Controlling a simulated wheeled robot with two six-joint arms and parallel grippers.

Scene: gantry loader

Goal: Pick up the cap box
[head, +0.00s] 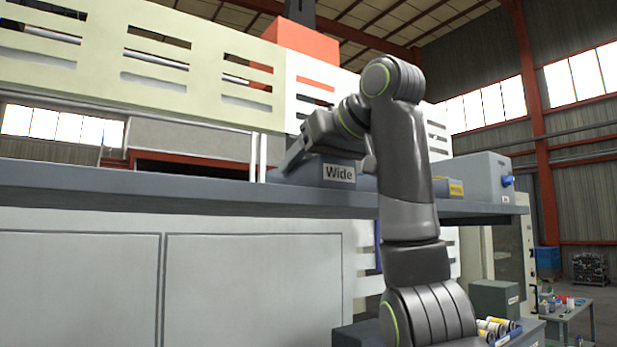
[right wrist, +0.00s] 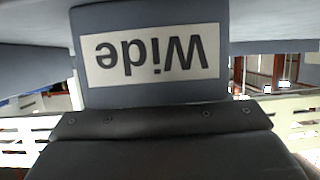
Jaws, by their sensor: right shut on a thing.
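A blue-grey box with a white "Wide" label (head: 318,181) is at the machine's long grey ledge, below my right gripper (head: 300,155). In the right wrist view the same box (right wrist: 150,12) fills the top middle, its label upside down, right up against the dark gripper body (right wrist: 155,140). My right gripper is shut on this box; its fingertips are mostly hidden. I cannot tell whether the box touches the ledge. No label reading "cap" can be made out. My left gripper is not in view.
The long grey ledge (head: 130,190) runs across the view, largely clear at left. Right of my arm are a part with a yellow label (head: 456,189) and a grey housing with a blue knob (head: 485,172). A slotted pale guard (head: 130,50) hangs above.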

